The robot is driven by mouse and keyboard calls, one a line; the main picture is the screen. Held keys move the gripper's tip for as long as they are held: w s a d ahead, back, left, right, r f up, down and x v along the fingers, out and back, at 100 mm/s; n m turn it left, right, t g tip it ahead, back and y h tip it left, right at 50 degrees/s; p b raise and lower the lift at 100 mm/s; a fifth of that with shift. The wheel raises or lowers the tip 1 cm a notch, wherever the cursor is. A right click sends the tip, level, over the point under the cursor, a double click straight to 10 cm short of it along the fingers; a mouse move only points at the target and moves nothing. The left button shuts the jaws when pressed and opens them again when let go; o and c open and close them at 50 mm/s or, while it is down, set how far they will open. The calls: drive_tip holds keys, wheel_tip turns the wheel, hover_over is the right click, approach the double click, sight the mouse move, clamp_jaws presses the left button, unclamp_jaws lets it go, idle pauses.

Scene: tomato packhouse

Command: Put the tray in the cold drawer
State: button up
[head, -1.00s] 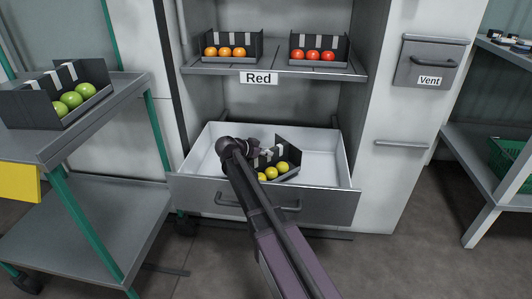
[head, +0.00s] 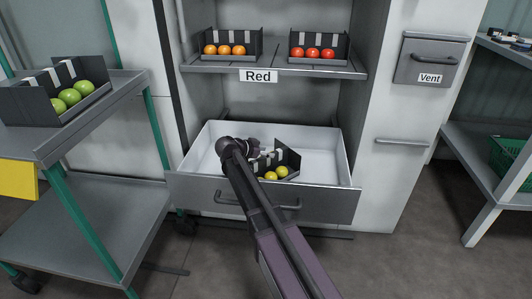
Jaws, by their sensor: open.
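The cold drawer (head: 330,188) is pulled open below the shelf, with a white inside and a grey front. A dark tray (head: 293,161) with yellow tomatoes (head: 277,173) is inside the drawer, near its middle. At least two yellow tomatoes show; the rest of the tray is hidden behind my arm. My gripper (head: 254,153) is over the drawer at the tray's left and back side. It is open, but its fingertips are small and partly hidden, so I cannot tell if they touch the tray.
Trays of orange (head: 224,50) and red (head: 312,54) tomatoes stand on the "Red" shelf (head: 275,70) above the drawer. A tray of green tomatoes (head: 70,96) stands on the cart (head: 100,115) at left. A Vent box (head: 430,64) is at right.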

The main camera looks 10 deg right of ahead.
drive_tip(key=shift+r, duration=0.1)
drive_tip(key=shift+r+p, duration=0.65)
drive_tip(key=shift+p, duration=0.15)
drive_tip(key=p+v, duration=0.5)
drive_tip(key=v, duration=0.5)
drive_tip(key=shift+s+a+r, duration=0.1)
drive_tip(key=shift+a, duration=0.15)
drive_tip(key=shift+s+a+r, duration=0.2)
drive_tip(key=shift+s+a, duration=0.05)
drive_tip(key=shift+a, duration=0.3)
